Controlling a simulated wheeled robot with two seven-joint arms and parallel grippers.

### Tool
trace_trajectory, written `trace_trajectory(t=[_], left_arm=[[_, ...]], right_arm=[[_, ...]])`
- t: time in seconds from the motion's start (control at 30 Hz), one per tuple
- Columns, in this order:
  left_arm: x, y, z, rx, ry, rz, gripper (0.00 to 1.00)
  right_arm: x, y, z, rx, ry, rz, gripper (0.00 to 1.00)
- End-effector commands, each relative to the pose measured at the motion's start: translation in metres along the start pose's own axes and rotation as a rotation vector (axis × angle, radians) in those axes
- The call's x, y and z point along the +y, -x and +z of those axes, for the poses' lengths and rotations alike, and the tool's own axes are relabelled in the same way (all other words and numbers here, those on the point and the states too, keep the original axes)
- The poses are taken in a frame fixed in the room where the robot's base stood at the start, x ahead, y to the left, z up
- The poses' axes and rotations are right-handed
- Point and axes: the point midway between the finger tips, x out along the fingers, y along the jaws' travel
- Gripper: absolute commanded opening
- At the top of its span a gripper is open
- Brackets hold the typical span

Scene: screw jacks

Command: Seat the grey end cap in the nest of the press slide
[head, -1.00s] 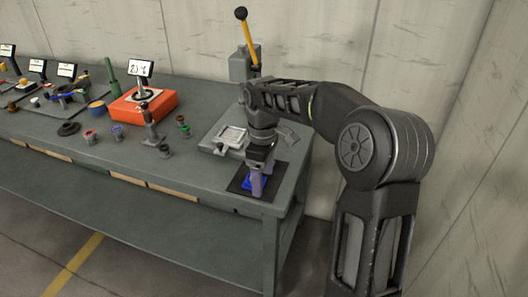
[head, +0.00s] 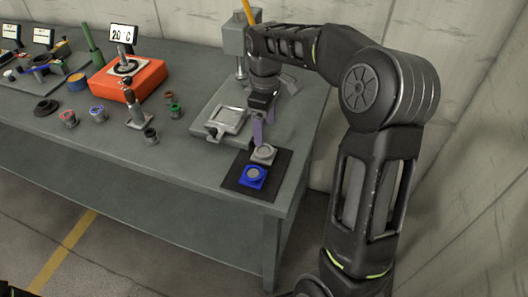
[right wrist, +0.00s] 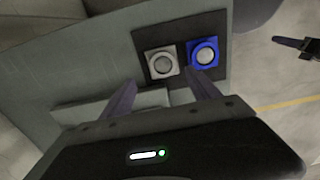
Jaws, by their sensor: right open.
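The grey end cap (head: 263,154) lies on a black mat (head: 234,181) near the bench's front right corner; it also shows in the right wrist view (right wrist: 162,63). My right gripper (head: 258,142) is open and points down just behind the grey cap. In the right wrist view its two fingers (right wrist: 160,78) spread to either side of the cap's near edge, with nothing held. The press slide (head: 228,119) is a pale grey plate with a square recess, behind and left of the mat. What seems to be my left gripper (right wrist: 293,43) shows at the right wrist view's edge, its jaw state unclear.
A blue cap (head: 253,176) lies close in front of the grey one on the mat. The press column (head: 240,65) stands behind the slide. Left are a post on a small base (head: 136,112), several small rings and an orange box (head: 128,85) with a display.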

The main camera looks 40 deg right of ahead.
Motion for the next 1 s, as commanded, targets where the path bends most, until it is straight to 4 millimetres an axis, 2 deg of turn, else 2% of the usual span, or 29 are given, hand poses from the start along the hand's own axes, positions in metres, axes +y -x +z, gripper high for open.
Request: trace_trajectory(t=[0.2,0.63,0.9,1.0], left_arm=[[0.001,0.003,0.000,0.000,0.000,-0.001,0.36],[0.002,0.006,0.001,-0.001,0.001,-0.001,0.36],[0.005,0.016,0.002,-0.004,0.003,-0.005,0.36],[0.005,0.016,0.002,-0.005,0.004,-0.006,0.36]], right_arm=[[-0.001,-0.021,0.000,-0.002,0.000,-0.002,0.71],[-0.002,-0.030,0.000,-0.002,0.000,-0.002,0.71],[-0.007,-0.068,0.000,-0.003,0.000,-0.003,0.71],[-0.006,-0.074,0.000,-0.001,0.000,-0.001,0.71]])
